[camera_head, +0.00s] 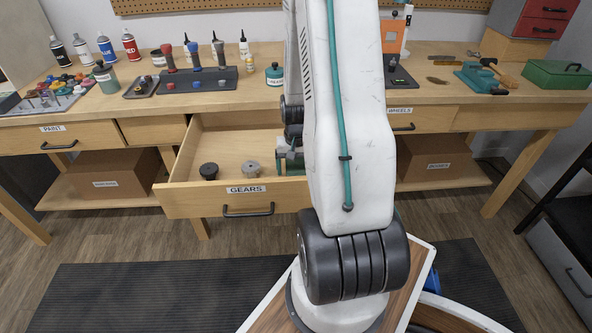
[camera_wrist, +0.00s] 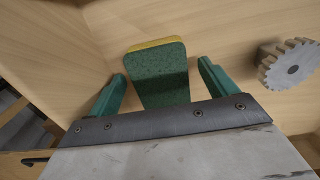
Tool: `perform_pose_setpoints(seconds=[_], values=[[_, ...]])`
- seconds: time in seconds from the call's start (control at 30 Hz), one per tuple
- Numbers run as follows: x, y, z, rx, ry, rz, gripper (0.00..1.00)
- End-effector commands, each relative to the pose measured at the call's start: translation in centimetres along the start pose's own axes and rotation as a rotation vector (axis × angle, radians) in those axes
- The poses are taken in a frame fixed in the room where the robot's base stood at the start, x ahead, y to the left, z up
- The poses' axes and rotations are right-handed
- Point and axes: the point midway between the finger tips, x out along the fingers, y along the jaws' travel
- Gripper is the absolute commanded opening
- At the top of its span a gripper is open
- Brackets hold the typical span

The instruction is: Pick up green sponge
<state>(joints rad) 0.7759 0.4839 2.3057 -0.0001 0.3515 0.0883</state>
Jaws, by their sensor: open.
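The green sponge (camera_wrist: 158,75) lies in the open drawer, with a yellow layer showing along its far edge in the wrist view. My gripper (camera_wrist: 163,72) is open, with one green finger on each side of the sponge. A gap shows between the sponge and each finger. The sponge's near end is hidden behind the gripper's dark front bar. In the head view my gripper (camera_head: 290,160) is down in the drawer marked GEARS, mostly behind my arm. I cannot make out the sponge clearly there.
The GEARS drawer (camera_head: 183,200) stands open, its walls close around my gripper. A grey gear (camera_head: 252,167) lies in it, also in the wrist view (camera_wrist: 290,65) to the right. A black gear (camera_head: 208,171) lies further left. The workbench (camera_head: 330,98) above holds bottles and tools.

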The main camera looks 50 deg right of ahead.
Motion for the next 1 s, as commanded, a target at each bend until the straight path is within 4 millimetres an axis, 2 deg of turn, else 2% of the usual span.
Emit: perform_pose_setpoints(seconds=[0.03,0.07,0.2,0.23,0.67,0.87,1.0], values=[[0.0,0.0,0.0,0.0,0.0,0.0,0.85],[0.0,0.0,0.0,0.0,0.0,0.0,0.79],[0.0,0.0,0.0,0.0,0.0,0.0,0.4],[0.0,0.0,0.0,0.0,0.0,0.0,0.37],[-0.5,0.0,0.0,0.0,0.001,0.0,0.37],[-2.9,0.0,-0.1,0.0,0.005,0.0,0.37],[-5.9,0.0,-0.1,0.0,0.006,-0.001,0.37]])
